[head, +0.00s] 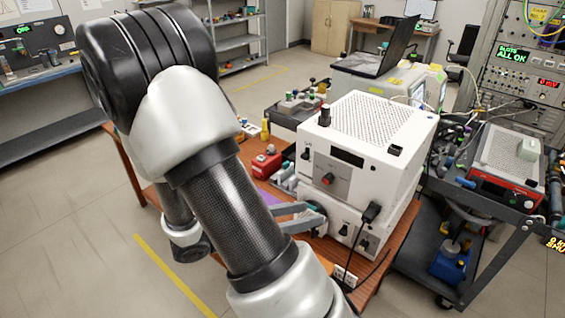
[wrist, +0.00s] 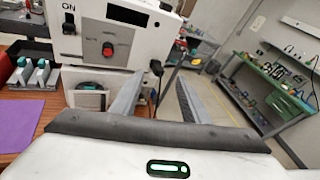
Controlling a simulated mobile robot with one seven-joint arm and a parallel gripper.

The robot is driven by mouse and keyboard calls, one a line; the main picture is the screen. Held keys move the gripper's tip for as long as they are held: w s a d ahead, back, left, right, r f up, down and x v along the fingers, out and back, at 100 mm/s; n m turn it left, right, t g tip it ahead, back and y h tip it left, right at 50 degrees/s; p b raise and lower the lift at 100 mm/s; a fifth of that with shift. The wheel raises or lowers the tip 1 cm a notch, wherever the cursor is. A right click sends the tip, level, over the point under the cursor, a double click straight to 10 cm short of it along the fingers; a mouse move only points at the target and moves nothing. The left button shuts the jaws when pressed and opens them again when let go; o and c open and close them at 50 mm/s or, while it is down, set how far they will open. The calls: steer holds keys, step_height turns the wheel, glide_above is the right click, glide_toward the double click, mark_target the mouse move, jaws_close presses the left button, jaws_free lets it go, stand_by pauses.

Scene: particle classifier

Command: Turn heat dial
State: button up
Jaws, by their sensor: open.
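The white particle classifier (head: 365,130) stands on a wooden table. A red dial (head: 327,179) sits on its grey front panel; it also shows in the wrist view (wrist: 108,49), with a small label beside it that I cannot read. I cannot tell for certain that this is the heat dial. My gripper (head: 306,214) is open and empty, in front of the lower part of the machine, below the red dial in the head view. In the wrist view its two fingers (wrist: 157,92) are spread apart, to the right of and below the dial.
A black plug and cable (head: 371,212) stick out at the machine's lower right. A round part in a white frame (wrist: 90,98) lies below the dial. Small bottles (wrist: 38,74) and a purple sheet (wrist: 22,122) are at the left. A dark cart (head: 420,230) stands to the right.

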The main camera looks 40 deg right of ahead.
mark_target(325, 181)
steer(key=w+f+n+t+h, duration=0.2)
steer(key=w+f+n+t, duration=0.45)
steer(key=n, duration=0.45)
steer(key=shift+t, duration=0.25)
steer(key=p+x, duration=0.1)
steer(key=x, duration=0.7)
steer(key=p+x, duration=0.1)
steer(key=x, duration=0.7)
steer(key=shift+d+f, duration=0.25)
steer(key=shift+d, duration=0.2)
steer(key=c, duration=1.1)
steer(key=shift+o, duration=0.2)
